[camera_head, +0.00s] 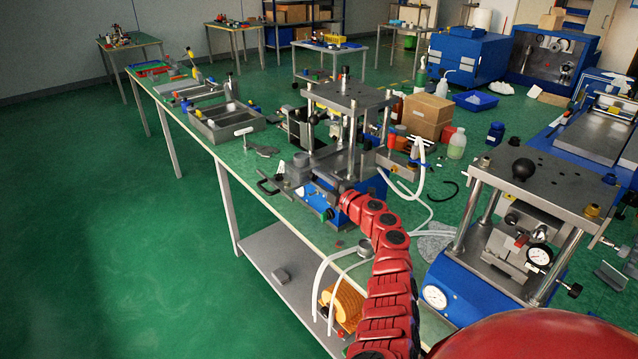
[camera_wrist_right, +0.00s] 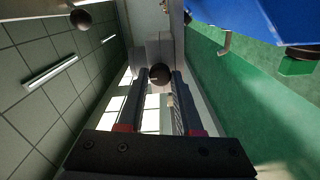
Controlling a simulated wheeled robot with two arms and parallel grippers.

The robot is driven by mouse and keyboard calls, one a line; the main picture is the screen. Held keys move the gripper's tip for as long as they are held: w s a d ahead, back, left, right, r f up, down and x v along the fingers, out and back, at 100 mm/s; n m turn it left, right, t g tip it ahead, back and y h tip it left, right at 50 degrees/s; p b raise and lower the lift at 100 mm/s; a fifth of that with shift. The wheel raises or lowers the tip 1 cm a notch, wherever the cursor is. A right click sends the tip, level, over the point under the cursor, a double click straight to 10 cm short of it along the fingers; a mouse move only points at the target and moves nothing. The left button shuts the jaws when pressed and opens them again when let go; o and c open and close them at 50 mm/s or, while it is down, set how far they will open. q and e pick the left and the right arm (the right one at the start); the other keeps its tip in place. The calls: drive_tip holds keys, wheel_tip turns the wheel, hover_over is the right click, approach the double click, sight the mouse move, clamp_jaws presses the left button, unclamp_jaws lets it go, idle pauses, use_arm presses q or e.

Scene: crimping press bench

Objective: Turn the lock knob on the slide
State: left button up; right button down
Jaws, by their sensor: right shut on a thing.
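The press with the steel top plate (camera_head: 352,97) and bright posts stands near the middle of the bench in the head view. My right arm, red and segmented, reaches up to the front of its blue base. The gripper tips are hard to make out there. In the right wrist view my right gripper (camera_wrist_right: 161,80) has its two dark fingers on either side of a round black knob (camera_wrist_right: 160,72), shut on it at the tips. Whether this is the lock knob of the slide I cannot tell for sure. My left gripper is not in view.
A second press (camera_head: 545,185) with gauges stands at the right. White hoses (camera_head: 335,257) loop over the bench edge near my arm. A cardboard box (camera_head: 425,115) and bottles stand behind. Metal trays (camera_head: 228,122) lie further left. The green floor at the left is clear.

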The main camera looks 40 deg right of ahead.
idle(0.3)
drive_tip(key=c, duration=0.6)
unclamp_jaws()
drive_tip(key=shift+s, duration=0.1)
drive_tip(key=shift+s+d+f, duration=0.1)
drive_tip(key=shift+s+f, duration=0.05)
drive_tip(key=shift+s, duration=0.15)
drive_tip(key=s, duration=0.5)
drive_tip(key=s+b, duration=0.1)
drive_tip(key=s, duration=0.5)
drive_tip(key=s+d, duration=0.1)
drive_tip(key=s, duration=0.4)
drive_tip(key=shift+s, duration=0.25)
